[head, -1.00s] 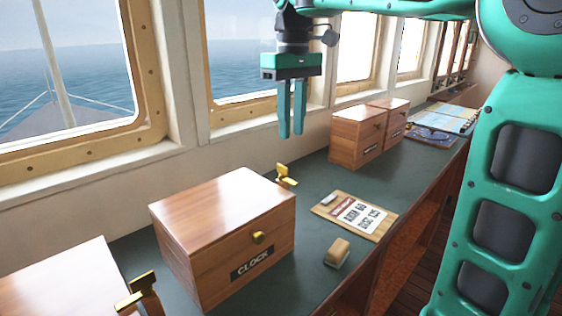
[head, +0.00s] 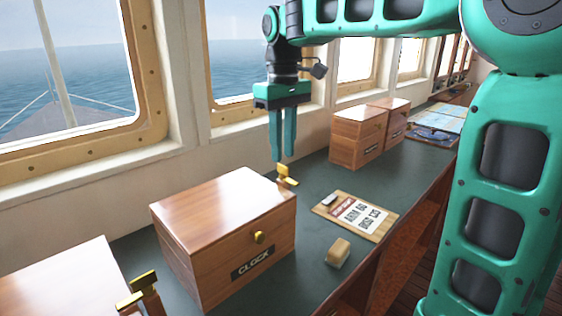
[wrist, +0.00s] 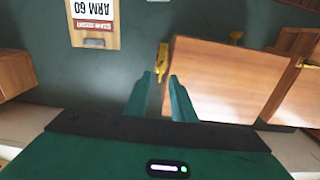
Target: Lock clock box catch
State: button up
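The wooden clock box (head: 220,225), with a dark CLOCK label and a brass knob (head: 258,237), sits shut on the dark green counter. A brass catch (head: 288,180) stands beside its far right end. In the wrist view the catch (wrist: 162,62) shows beside the box's lid (wrist: 220,75). My gripper (head: 283,157) points down just above the catch, its fingertips near the catch's top. In the wrist view my gripper's fingers (wrist: 160,85) are apart, with the catch seen in line with the gap between them. I cannot tell whether they touch it.
Another brass catch (head: 143,285) stands at the near left, by a second wooden box (head: 60,280). A clipboard (head: 380,229) and a small wooden block (head: 338,252) lie to the right. Two wooden boxes (head: 357,140) stand farther back. Window frames and the wall line the left side.

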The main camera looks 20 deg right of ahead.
aim_at(287, 174)
jog(key=shift+f, duration=1.85)
jog(key=shift+c, duration=0.6)
grip_shut()
